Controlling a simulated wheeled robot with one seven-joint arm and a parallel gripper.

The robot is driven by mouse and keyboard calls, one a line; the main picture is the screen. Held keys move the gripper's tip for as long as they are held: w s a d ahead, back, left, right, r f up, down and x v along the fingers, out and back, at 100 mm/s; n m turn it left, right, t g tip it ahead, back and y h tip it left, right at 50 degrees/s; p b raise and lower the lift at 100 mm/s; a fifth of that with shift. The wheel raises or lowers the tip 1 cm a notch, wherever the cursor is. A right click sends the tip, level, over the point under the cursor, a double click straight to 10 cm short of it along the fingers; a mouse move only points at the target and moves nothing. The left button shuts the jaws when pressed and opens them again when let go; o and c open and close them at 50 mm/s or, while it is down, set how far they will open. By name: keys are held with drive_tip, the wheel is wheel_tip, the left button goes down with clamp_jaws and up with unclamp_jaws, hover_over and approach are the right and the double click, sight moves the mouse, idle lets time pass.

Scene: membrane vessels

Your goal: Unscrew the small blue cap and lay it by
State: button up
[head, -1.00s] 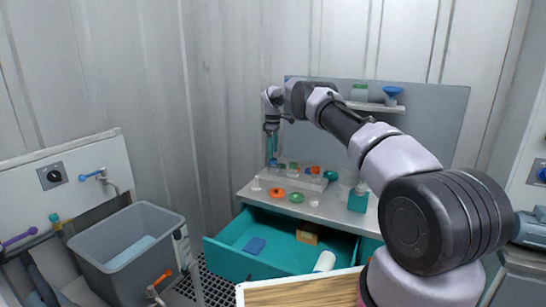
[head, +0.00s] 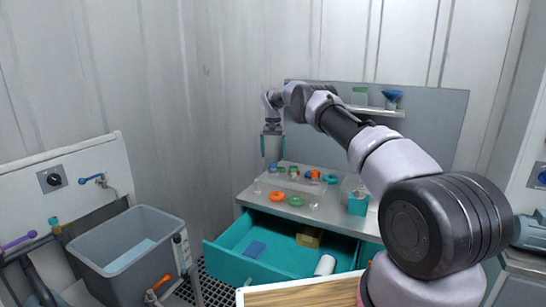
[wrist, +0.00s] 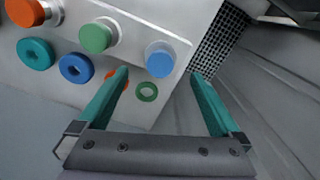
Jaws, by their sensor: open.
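The small blue cap (wrist: 160,60) sits on a clear vessel in a pale rack (wrist: 128,57) in the wrist view. It lies at the right end of a row, beside a green cap (wrist: 97,37) and an orange cap (wrist: 22,12). My gripper (wrist: 160,73) is open and empty, its two teal fingers spread wide. The blue cap shows just beyond and between the fingertips, apart from both. In the head view my gripper (head: 273,157) hangs pointing down above the rack's left end; the blue cap is too small to make out there.
An open teal drawer (head: 225,252) juts out below the bench. A grey bin (head: 128,240) stands at left.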

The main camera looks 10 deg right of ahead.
sight(273, 163)
drive_tip(key=m, duration=0.9)
drive_tip(key=shift+m, duration=0.3)
drive_tip(key=m, duration=0.4)
drive_tip(key=shift+m, duration=0.3)
drive_tip(key=m, duration=0.4)
drive_tip(key=shift+f+m, duration=0.15)
drive_tip(key=shift+m, duration=0.55)
drive_tip(key=shift+f, duration=1.95)
drive_tip(key=shift+c, duration=0.3)
